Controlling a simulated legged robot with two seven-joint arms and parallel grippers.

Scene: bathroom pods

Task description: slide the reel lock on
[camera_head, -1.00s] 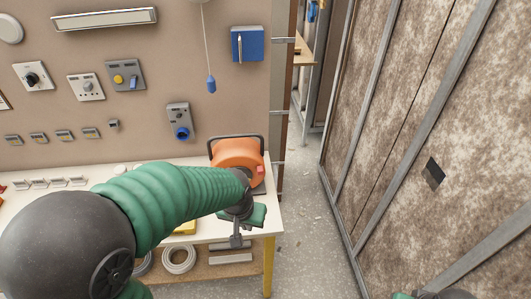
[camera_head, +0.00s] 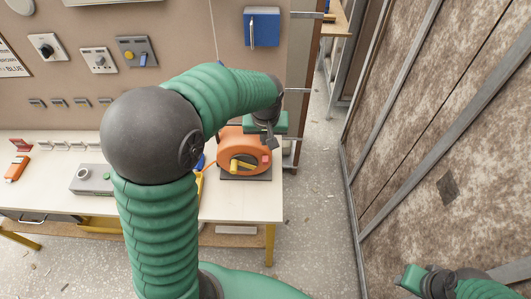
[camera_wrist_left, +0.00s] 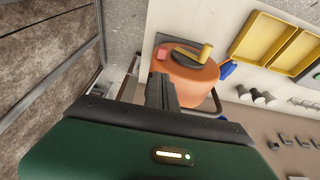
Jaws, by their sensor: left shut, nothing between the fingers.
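An orange cable reel (camera_head: 236,150) stands on a dark base at the right end of the white workbench. It has a yellow crank handle (camera_head: 240,165) on its face and a small red-pink block (camera_head: 266,159), probably the reel lock, near its right edge. In the left wrist view the reel (camera_wrist_left: 190,82), yellow handle (camera_wrist_left: 207,52) and pink block (camera_wrist_left: 162,53) show past my fingers. My left gripper (camera_head: 269,143) is shut and empty, in front of the reel's upper right in the head view. My right gripper (camera_head: 408,282) is at the bottom right; its fingers are not clear.
A grey box (camera_head: 92,179) and an orange tool (camera_head: 16,168) lie on the workbench (camera_head: 40,198). A pegboard wall (camera_head: 190,25) with switches and a blue box (camera_head: 262,28) stands behind. Yellow trays (camera_wrist_left: 262,36) show in the left wrist view. A stone-like panel wall (camera_head: 440,120) is at right.

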